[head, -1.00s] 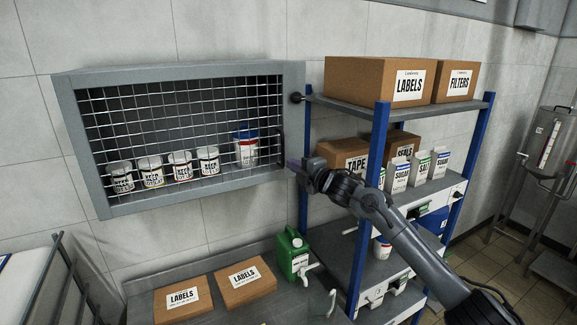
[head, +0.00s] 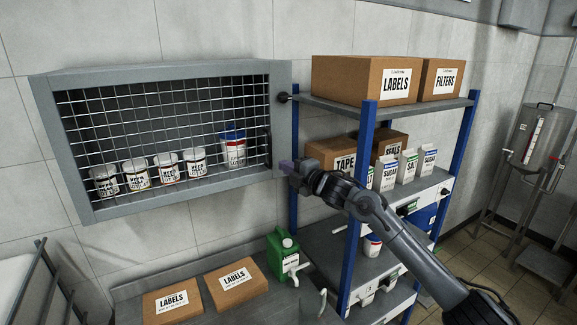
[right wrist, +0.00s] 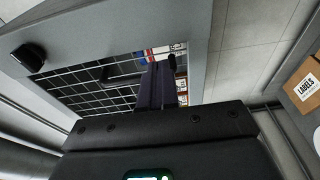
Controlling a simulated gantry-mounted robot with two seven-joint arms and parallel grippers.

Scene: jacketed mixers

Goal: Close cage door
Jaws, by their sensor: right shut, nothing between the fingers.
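The grey cage (head: 150,207) is fixed to the wall at the left in the head view. Its wire mesh door (head: 180,115) lies across the front and looks flush with the frame. A dark handle (head: 268,150) is at the door's right edge. My right gripper (head: 285,166) is shut and empty, just right of the cage's lower right side; I cannot tell whether it touches. In the right wrist view its fingers (right wrist: 165,85) overlap the mesh and frame, and the handle (right wrist: 120,80) shows beside them. My left gripper is out of view.
Several labelled cans (head: 168,168) and a salt tub (head: 233,150) stand inside the cage. A black knob (head: 282,98) is on the cage's right side. A blue-posted shelf (head: 361,200) with boxes stands close on the right. A green jug (head: 282,255) is below.

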